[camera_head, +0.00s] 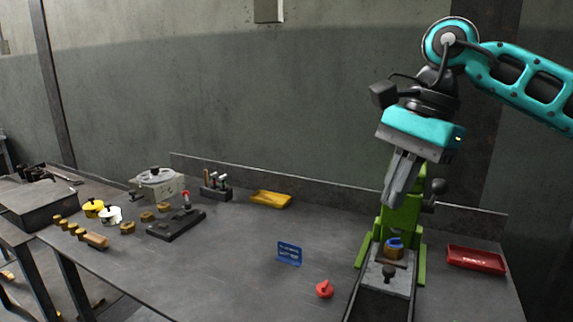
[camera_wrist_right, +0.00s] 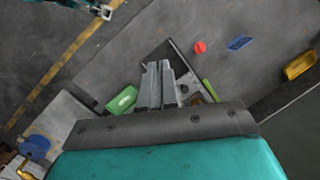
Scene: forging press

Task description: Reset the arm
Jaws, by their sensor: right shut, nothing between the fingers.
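My right gripper (camera_head: 398,192) hangs in front of the green press (camera_head: 403,212), its fingers pointing down and closed together with nothing between them. In the right wrist view the closed fingers (camera_wrist_right: 158,68) show at the middle, above the teal wrist housing. Below the gripper, a brass-coloured piece with a blue top (camera_head: 394,248) sits on the press's grey base (camera_head: 398,284). The fingers are apart from it. The press body is partly hidden behind my gripper. My left gripper does not show in the head view.
Brass pieces and a black fixture (camera_head: 176,223) are further left.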

